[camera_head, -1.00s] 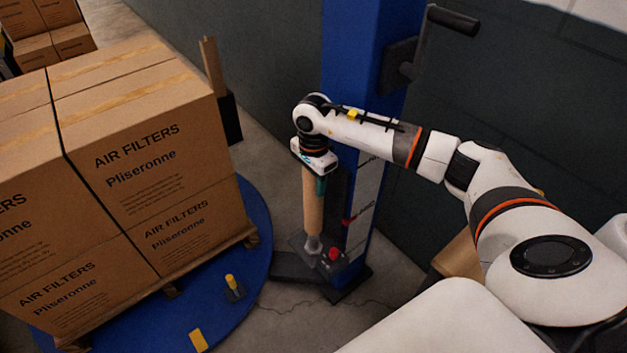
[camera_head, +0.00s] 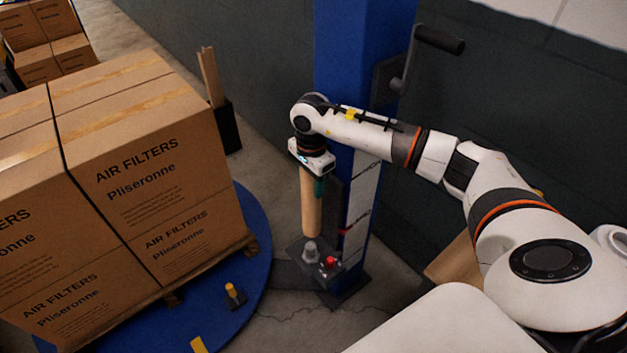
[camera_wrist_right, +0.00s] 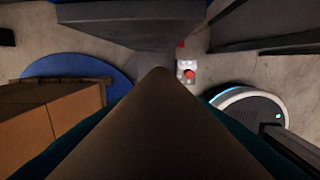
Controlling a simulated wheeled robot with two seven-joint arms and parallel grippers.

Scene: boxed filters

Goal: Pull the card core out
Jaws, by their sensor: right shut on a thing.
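The card core (camera_head: 312,205) is a plain brown cardboard tube, upright below my right gripper (camera_head: 318,186). The gripper is shut on its upper end, with a green finger along its side. The tube's lower end is just above a grey spindle (camera_head: 310,252) on the wrapper's low carriage, and more of the spindle shows beneath it. I cannot tell whether the two still touch. In the right wrist view, the core (camera_wrist_right: 160,130) fills the lower middle and runs away from the camera, with teal finger parts at both sides. My left gripper is not in view.
A blue column (camera_head: 350,50) with a crank handle (camera_head: 435,40) stands behind the arm. The carriage has a red button (camera_head: 331,262). At left, strapped air filter boxes (camera_head: 150,165) stand on a pallet on the blue turntable (camera_head: 255,215). Floor shows between turntable and column.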

